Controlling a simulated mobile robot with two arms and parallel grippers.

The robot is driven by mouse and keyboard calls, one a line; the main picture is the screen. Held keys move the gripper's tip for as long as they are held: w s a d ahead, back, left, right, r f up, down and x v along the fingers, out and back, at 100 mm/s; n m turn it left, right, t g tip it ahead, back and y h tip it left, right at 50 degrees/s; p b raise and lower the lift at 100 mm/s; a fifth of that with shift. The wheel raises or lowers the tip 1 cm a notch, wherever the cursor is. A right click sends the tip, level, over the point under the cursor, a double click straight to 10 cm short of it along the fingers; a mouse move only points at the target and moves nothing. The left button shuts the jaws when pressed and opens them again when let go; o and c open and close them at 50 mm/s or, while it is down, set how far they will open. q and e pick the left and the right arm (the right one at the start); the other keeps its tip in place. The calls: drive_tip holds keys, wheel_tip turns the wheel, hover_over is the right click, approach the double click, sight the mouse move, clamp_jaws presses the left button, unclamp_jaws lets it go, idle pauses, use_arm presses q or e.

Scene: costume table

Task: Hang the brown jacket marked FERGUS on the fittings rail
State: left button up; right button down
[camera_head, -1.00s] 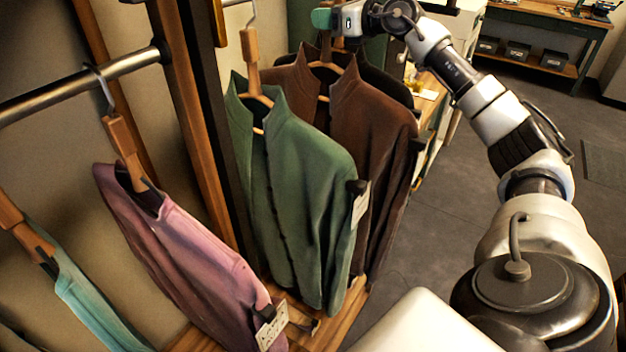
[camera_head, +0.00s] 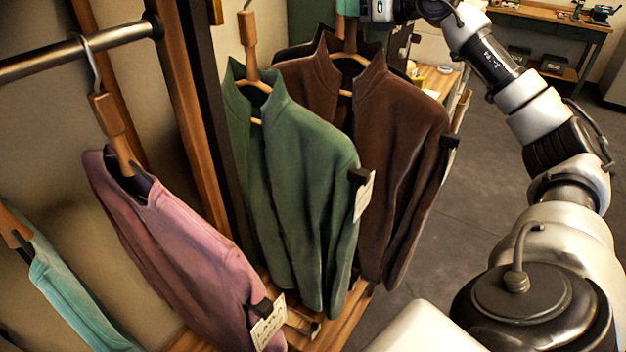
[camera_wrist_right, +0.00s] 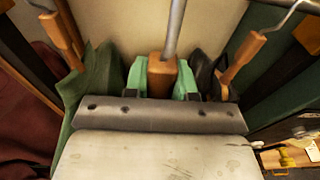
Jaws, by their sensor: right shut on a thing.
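The brown jacket (camera_head: 385,130) hangs from a wooden hanger (camera_head: 346,62) beside and partly behind the green jacket. My right gripper (camera_head: 347,14), at the top edge of the head view, is shut on the hanger's wooden neck. In the right wrist view the green fingertips (camera_wrist_right: 163,80) press both sides of that neck (camera_wrist_right: 162,66), and a metal hook stem rises from it. The brown jacket's tag is edge-on and I cannot read it. A metal rail (camera_head: 60,63) shows at the left; I cannot tell which rail is the fittings rail. My left gripper is not in view.
The green jacket (camera_head: 295,180) with a pale tag hangs close by. A mauve jacket (camera_head: 170,240) and a teal garment (camera_head: 70,295) hang at the left. A wooden post (camera_head: 190,110) stands between. A dark garment shows behind the brown jacket. Open floor (camera_head: 480,200) lies at the right.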

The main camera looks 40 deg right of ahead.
drive_tip(key=b, duration=0.7)
hover_over(388, 50)
drive_tip(key=shift+w+d+r, duration=0.2)
drive_tip(key=shift+d+r, duration=0.1)
drive_tip(key=shift+b+v, duration=0.55)
drive_tip(key=shift+v, duration=0.45)
drive_tip(key=shift+s+d+r, duration=0.1)
drive_tip(key=shift+s+r, duration=0.05)
drive_tip(key=shift+s, duration=0.15)
